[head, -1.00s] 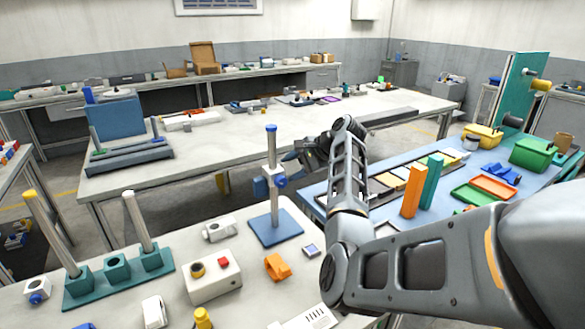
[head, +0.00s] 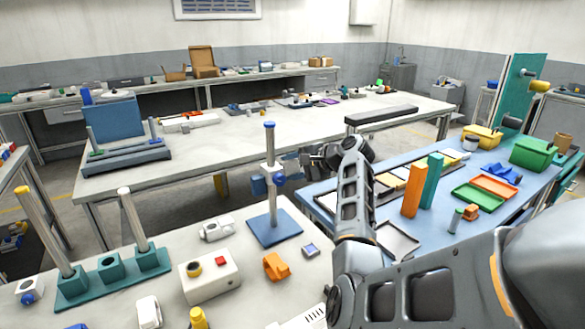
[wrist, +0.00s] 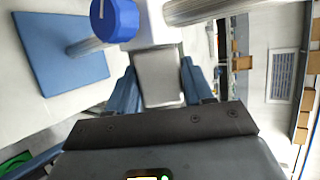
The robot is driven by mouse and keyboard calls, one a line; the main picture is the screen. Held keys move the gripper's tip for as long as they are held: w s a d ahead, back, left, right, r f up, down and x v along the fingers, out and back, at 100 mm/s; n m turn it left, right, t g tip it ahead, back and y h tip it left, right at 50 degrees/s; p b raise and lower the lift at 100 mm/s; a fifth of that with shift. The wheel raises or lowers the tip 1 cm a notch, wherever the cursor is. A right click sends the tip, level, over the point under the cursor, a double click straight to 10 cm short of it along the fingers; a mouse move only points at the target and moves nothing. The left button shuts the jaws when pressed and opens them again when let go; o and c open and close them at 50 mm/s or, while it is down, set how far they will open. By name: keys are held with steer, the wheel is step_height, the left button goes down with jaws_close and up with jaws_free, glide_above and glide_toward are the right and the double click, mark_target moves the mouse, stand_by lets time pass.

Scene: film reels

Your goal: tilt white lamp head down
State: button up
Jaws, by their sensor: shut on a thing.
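A lamp stand with a silver post (head: 271,148), a blue top cap and a blue square base (head: 275,229) stands on the front pale table. A blue knob (head: 279,181) sits partway up the post; the knob also shows in the wrist view (wrist: 114,18). My gripper (wrist: 162,85) has its blue fingers on both sides of a white piece with a grey face (wrist: 160,78), which looks like the lamp head. It is shut on this piece. In the head view my gripper (head: 292,160) is just right of the post, and the lamp head is hard to make out.
A white box with a red button (head: 210,275), an orange clip (head: 276,266) and a teal stand with silver posts (head: 113,269) share the front table. The blue table on the right holds trays and upright orange (head: 414,190) and teal blocks.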

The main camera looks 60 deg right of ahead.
steer(key=o, duration=1)
steer(key=shift+c, duration=0.2)
steer(key=v, duration=0.7)
steer(key=shift+s+b, duration=0.4)
steer(key=shift+b, duration=0.05)
steer(key=shift+r, duration=0.15)
